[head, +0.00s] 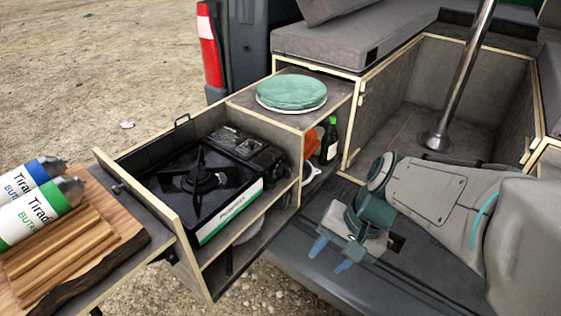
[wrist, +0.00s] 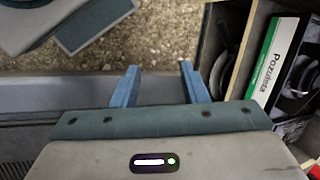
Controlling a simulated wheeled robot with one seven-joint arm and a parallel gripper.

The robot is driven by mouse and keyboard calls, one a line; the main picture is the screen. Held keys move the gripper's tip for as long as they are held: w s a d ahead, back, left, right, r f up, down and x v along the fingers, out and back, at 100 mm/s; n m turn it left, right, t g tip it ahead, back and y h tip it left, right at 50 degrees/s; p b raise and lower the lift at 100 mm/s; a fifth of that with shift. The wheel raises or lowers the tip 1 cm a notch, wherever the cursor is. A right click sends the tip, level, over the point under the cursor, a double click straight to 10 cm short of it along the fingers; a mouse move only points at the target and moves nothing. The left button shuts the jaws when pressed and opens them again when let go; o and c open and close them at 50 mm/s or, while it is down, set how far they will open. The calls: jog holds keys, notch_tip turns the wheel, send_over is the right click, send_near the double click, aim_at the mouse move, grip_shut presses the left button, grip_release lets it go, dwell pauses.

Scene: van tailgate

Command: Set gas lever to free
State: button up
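A black portable gas stove (head: 205,180) with a single burner sits in the pulled-out drawer at the left of the van's rear. Its control side with dark knobs (head: 247,148) faces up at the back right; I cannot make out the gas lever or its setting. The stove's white and green label edge (wrist: 272,62) shows at the right in the wrist view. My gripper (head: 331,255) is to the right of the drawer, above the van's tailgate floor, apart from the stove. Its two blue fingers (wrist: 161,84) are spread and nothing is between them.
A round green-topped container (head: 291,92) sits on the cabinet behind the stove. A green bottle (head: 329,139) stands in the cabinet. A metal pole (head: 462,75) rises at right.

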jog(key=w+a+f+m+y+b, duration=0.2)
jog(key=a+f+m+y+b, duration=0.1)
jog(key=a+f+m+y, duration=0.15)
jog(key=m+t+y+b, duration=0.6)
jog(key=m+t+b, duration=0.4)
jog(key=m, duration=0.6)
send_near(275, 187)
jog(key=shift+t+h, duration=0.25)
jog(key=shift+t, duration=0.25)
jog(key=x, duration=0.9)
jog(key=shift+s+a, duration=0.3)
jog(key=shift+a, duration=0.1)
grip_shut()
